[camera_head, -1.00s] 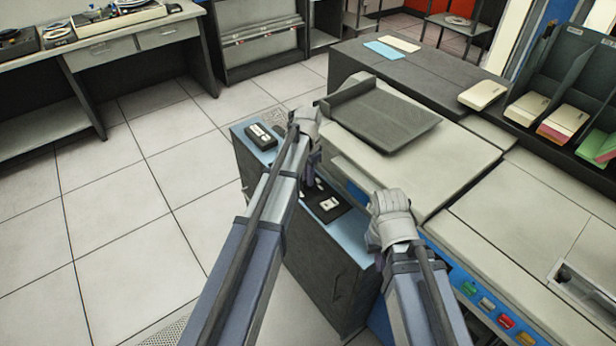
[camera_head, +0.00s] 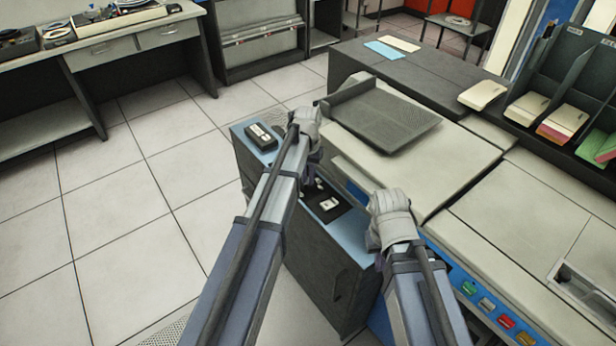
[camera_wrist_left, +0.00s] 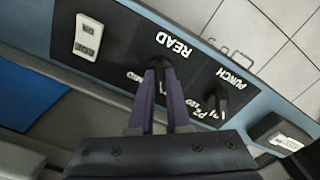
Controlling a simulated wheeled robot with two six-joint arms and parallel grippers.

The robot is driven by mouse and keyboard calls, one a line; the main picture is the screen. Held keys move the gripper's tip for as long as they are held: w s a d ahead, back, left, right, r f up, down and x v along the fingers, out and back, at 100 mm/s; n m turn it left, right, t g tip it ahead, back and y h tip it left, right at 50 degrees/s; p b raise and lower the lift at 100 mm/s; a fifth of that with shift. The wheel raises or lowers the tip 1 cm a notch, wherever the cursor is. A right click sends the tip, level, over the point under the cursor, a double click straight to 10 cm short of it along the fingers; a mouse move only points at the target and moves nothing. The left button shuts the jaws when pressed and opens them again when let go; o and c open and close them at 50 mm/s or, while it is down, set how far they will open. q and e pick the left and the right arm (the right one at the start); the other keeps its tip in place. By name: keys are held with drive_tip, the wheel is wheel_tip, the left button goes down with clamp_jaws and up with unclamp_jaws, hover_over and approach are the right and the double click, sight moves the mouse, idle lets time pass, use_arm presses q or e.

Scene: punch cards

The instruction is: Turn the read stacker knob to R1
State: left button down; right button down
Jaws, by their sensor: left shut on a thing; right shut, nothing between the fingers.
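The READ knob (camera_wrist_left: 160,66) is a dark knob on the black control panel (camera_wrist_left: 125,52). It shows in the left wrist view beneath the white word READ, which appears upside down. My left gripper (camera_wrist_left: 158,82) is shut on the knob, its two purple fingers on either side and hiding much of it. The knob's pointer and its nearby labels are partly covered, so its setting cannot be told. In the head view my left gripper (camera_head: 305,165) is over the blue-topped cabinet. My right gripper (camera_head: 378,258) is by the cabinet's right end, its fingers mostly hidden by the wrist.
A second dark knob, labelled PUNCH (camera_wrist_left: 222,102), stands close beside the fingers. A white label plate (camera_wrist_left: 88,37) is on the panel. A black box (camera_head: 261,137) lies on the cabinet top (camera_head: 242,128). The beige machine (camera_head: 460,150) borders the right side; floor is open at left.

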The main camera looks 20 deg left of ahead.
use_arm(q)
drive_tip(key=shift+n, duration=1)
drive_tip(key=c, duration=0.9)
unclamp_jaws()
drive_tip(key=shift+r, duration=0.15)
wheel_tip(320, 180, up, 8)
drive_tip(key=p, duration=0.8)
drive_tip(key=shift+f, duration=0.2)
drive_tip(key=shift+f, duration=0.1)
